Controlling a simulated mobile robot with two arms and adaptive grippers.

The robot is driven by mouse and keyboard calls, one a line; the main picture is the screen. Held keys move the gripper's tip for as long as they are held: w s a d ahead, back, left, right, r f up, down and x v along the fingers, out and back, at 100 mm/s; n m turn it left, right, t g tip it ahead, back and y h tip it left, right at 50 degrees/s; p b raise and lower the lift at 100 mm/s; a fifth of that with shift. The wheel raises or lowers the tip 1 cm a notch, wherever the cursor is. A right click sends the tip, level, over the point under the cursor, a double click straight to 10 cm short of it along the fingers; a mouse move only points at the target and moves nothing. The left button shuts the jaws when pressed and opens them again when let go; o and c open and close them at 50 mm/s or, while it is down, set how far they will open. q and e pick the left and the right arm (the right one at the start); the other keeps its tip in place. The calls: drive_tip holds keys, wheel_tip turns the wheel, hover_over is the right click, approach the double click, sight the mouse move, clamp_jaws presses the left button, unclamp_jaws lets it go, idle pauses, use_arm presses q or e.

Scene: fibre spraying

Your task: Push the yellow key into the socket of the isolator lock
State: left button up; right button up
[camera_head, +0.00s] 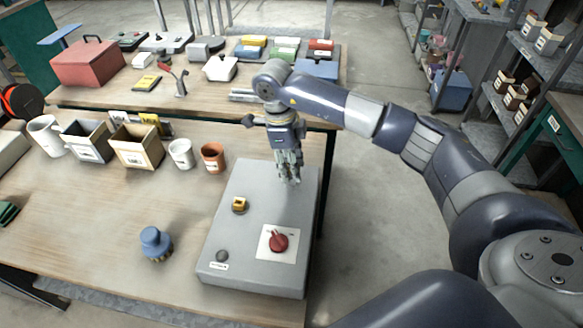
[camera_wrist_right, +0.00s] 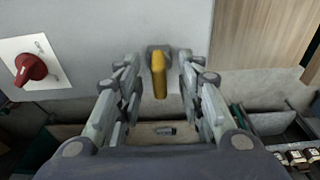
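The isolator lock is on a grey box (camera_head: 262,215) on the wooden table. The yellow key (camera_head: 239,205) shows at the box's upper left. In the right wrist view the yellow key (camera_wrist_right: 158,75) sticks out of a dark grey socket (camera_wrist_right: 158,52); how deep it sits cannot be told. My right gripper (camera_head: 290,180) hangs fingers-down above the box. In the wrist view its fingers (camera_wrist_right: 158,72) are spread, with the key between them in the picture and gaps on both sides. No contact shows. My left gripper is in neither view.
A red rotary knob (camera_head: 278,241) on a white plate and a dark button (camera_head: 222,256) are on the same box. A blue knobbed object (camera_head: 155,243) stands left of it. Open bins (camera_head: 138,148) and cups (camera_head: 181,154) stand behind. The front left tabletop is mostly clear.

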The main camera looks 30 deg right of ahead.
clamp_jaws()
